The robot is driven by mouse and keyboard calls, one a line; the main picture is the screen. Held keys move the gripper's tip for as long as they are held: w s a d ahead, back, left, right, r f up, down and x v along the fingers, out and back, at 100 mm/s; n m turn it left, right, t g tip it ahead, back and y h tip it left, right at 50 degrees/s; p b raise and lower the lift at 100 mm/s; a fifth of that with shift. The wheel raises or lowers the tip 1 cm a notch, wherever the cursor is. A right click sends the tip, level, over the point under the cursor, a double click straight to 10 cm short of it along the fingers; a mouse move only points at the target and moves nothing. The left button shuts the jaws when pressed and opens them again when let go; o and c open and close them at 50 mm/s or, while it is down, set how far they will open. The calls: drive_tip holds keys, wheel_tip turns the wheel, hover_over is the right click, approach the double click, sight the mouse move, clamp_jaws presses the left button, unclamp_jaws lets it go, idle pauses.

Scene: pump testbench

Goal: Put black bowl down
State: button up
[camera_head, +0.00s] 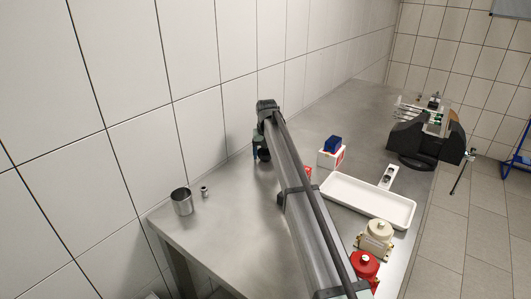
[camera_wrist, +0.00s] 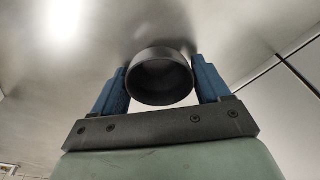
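The black bowl (camera_wrist: 160,80) is between the two blue fingers of my gripper (camera_wrist: 161,85) in the wrist view, its opening facing the camera. Both fingers appear to press against its sides. In the head view my gripper (camera_head: 260,150) is over the far left part of the steel table (camera_head: 240,235), near the tiled wall. A small dark part of the bowl (camera_head: 265,155) shows there beside the blue finger. My arm hides much of this area. I cannot tell whether the bowl touches the table.
A metal cup (camera_head: 182,201) and a small metal part (camera_head: 204,191) stand at the left. A white tray (camera_head: 368,198), a blue-and-white box (camera_head: 331,152), a beige pump part (camera_head: 378,236) and a red one (camera_head: 365,266) are right of my arm. A black machine (camera_head: 425,140) stands behind.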

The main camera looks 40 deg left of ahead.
drive_tip(key=o, duration=0.4)
drive_tip(key=shift+r, duration=0.1)
drive_tip(key=r, duration=0.4)
drive_tip(key=s+d+r, duration=0.1)
drive_tip(key=r, duration=0.8)
drive_tip(key=shift+s+d+r, duration=0.2)
drive_tip(key=shift+d+r, duration=0.05)
